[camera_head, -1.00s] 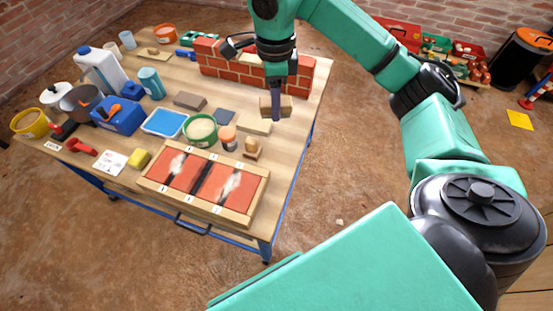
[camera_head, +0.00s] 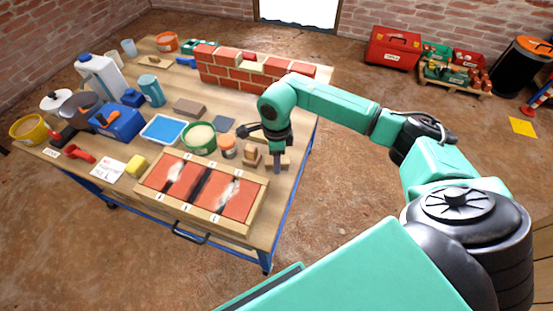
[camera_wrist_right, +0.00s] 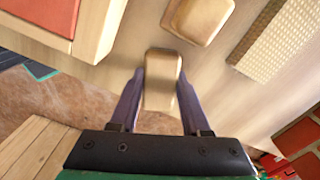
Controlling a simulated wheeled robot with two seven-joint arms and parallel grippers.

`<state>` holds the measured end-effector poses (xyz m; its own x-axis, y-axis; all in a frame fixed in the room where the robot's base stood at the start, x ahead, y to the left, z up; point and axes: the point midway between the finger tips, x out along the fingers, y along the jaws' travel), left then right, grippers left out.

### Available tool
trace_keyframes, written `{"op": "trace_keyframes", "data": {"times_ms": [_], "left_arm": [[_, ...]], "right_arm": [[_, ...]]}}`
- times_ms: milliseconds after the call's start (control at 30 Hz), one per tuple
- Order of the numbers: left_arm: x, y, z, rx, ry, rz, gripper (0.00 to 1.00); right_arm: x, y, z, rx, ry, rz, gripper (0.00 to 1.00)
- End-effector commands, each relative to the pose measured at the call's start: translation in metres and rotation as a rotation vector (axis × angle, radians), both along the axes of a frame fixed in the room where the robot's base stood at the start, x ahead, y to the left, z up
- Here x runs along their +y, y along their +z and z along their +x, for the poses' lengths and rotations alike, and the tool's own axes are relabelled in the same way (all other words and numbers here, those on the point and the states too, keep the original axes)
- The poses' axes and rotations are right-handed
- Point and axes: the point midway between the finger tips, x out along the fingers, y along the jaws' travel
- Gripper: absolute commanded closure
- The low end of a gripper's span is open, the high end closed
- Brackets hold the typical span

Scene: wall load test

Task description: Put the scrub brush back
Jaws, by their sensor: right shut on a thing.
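My right gripper (camera_head: 277,168) is over the right part of the workbench, near its right edge, fingers pointing down. In the wrist view its two purple fingers (camera_wrist_right: 154,100) are shut on the sides of a tan wooden block, which I take as the scrub brush (camera_wrist_right: 161,80). The brush also shows in the head view (camera_head: 285,162), partly behind the fingers. Its bristles are hidden, and I cannot tell whether it touches the bench. My left gripper is not in view.
A wood-framed tray (camera_head: 240,222) with red panels lies at the front. A small wooden piece (camera_head: 251,154) stands just left of the gripper. A brick wall (camera_head: 228,75) stands behind.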

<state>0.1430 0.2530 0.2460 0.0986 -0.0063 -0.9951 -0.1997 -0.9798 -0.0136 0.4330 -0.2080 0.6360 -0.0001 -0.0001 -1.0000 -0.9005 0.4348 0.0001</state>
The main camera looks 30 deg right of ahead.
Motion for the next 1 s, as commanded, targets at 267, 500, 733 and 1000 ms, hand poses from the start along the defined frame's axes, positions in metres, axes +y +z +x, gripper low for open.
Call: {"op": "trace_keyframes", "data": {"times_ms": [267, 500, 733, 1000], "left_arm": [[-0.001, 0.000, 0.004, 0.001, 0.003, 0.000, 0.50], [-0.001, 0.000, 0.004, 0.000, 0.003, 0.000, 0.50], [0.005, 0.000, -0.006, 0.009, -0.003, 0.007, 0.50], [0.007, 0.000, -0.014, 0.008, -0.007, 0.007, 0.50]], "right_arm": [[0.000, -0.002, 0.000, 0.000, 0.000, 0.000, 0.23], [0.000, -0.002, 0.000, 0.000, 0.000, 0.000, 0.23], [0.000, 0.016, 0.001, -0.004, -0.001, 0.000, 0.23], [0.000, 0.091, 0.001, -0.006, 0.000, 0.001, 0.23]]}}
